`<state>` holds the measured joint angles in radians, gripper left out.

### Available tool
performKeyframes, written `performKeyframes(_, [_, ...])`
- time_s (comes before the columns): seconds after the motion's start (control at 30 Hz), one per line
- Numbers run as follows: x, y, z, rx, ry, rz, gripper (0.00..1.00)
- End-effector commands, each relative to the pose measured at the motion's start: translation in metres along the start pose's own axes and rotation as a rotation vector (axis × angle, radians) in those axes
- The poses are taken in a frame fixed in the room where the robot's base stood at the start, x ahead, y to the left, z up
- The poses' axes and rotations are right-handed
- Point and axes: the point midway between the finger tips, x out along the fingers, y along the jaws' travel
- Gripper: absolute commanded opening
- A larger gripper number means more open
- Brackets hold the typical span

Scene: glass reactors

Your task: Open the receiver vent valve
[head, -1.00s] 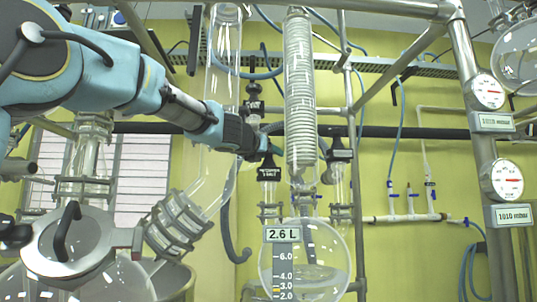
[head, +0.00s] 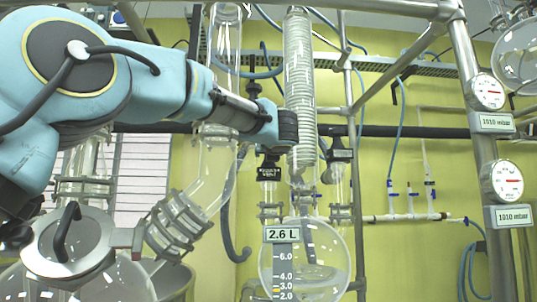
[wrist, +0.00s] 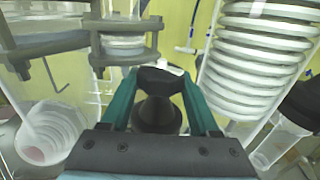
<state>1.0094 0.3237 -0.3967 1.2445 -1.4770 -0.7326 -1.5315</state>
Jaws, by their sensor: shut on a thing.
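The black valve handle (wrist: 158,112) sits between the two teal fingers of my gripper (wrist: 159,76) in the wrist view, and the gripper is shut on it. In the head view, the black valve with a small label (head: 269,173) stands left of the coiled condenser, above the round receiver flask (head: 330,272). The label's lettering is too small to read surely. My gripper's fingers are hidden in the head view behind the dark end of my wrist, just above the valve. Whether the valve passage is open cannot be seen.
The coiled glass condenser (head: 300,95) is close on the right of my wrist; its coil (wrist: 255,60) also shows in the wrist view. A glass tube (head: 215,165) stands on the left. Another black-handled valve (head: 341,150) and a steel post (head: 480,150) are farther right.

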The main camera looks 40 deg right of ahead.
Motion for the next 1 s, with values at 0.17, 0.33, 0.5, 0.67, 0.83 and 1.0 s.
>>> performKeyframes(0.17, [0.0,0.0,0.0,0.0,0.0,0.002,0.06])
performKeyframes(0.33, [0.0,0.0,0.0,0.0,0.0,0.002,0.06])
performKeyframes(0.5, [0.0,0.0,0.0,0.0,0.0,0.001,0.74])
performKeyframes(0.67, [0.0,0.0,0.0,0.0,0.0,0.001,0.74])
performKeyframes(0.83, [-0.009,0.0,-0.001,-0.001,-0.002,0.0,0.74])
performKeyframes(1.0, [-0.039,0.0,-0.003,-0.002,-0.003,0.001,0.74])
